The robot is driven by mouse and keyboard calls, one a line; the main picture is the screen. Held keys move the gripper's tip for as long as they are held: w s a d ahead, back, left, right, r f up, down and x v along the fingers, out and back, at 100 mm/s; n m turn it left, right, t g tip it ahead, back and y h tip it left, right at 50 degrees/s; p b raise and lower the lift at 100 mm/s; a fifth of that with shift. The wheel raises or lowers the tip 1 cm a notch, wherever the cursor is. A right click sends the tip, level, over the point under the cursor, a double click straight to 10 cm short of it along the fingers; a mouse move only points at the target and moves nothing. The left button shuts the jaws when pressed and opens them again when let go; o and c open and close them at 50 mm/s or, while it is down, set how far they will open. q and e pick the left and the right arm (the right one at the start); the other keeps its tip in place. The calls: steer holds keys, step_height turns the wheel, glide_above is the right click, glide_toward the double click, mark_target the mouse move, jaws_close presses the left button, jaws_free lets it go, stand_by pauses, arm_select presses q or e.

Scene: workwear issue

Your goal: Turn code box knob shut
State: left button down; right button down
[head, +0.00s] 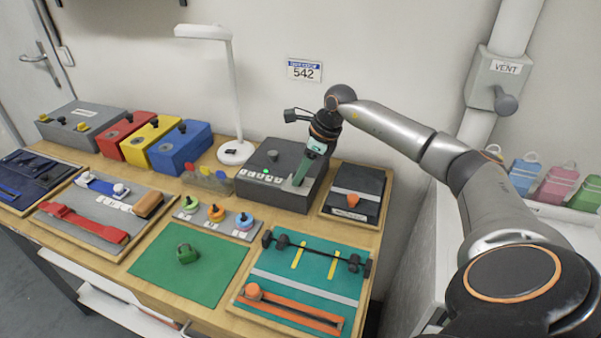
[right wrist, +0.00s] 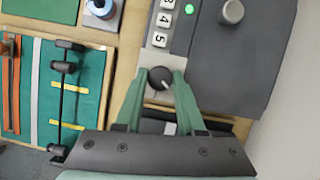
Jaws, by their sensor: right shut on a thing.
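The code box (head: 258,194) is a dark grey box at the back of the table. Its front strip has numbered buttons and a lit green light, clear in the right wrist view (right wrist: 163,38). A small black round knob (right wrist: 160,78) with a pale mark sits at the end of that strip. My right gripper (head: 299,178) reaches down to the box from the right. In the right wrist view its green fingers (right wrist: 160,80) are shut on the black knob, one on each side. In the head view the fingers hide this knob. My left gripper is not in view.
A second, grey knob (right wrist: 232,11) stands on the box's top. A white lamp (head: 234,150) stands left of the box, past it a blue box (head: 182,152). A dark board with an orange piece (head: 345,200) lies close on the right. A green mat (head: 215,285) lies in front.

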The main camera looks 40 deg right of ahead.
steer(key=n+g+y, duration=0.1)
steer(key=n, duration=0.3)
steer(key=shift+w+d+r, duration=0.1)
steer(key=shift+w, duration=0.05)
steer(key=shift+n+g+y+b, duration=0.35)
steer(key=shift+n+g, duration=0.35)
steer(key=shift+n, duration=1)
steer(key=c, duration=0.5)
jaws_free()
steer(key=v, duration=1.2)
steer(key=shift+d+r, duration=0.15)
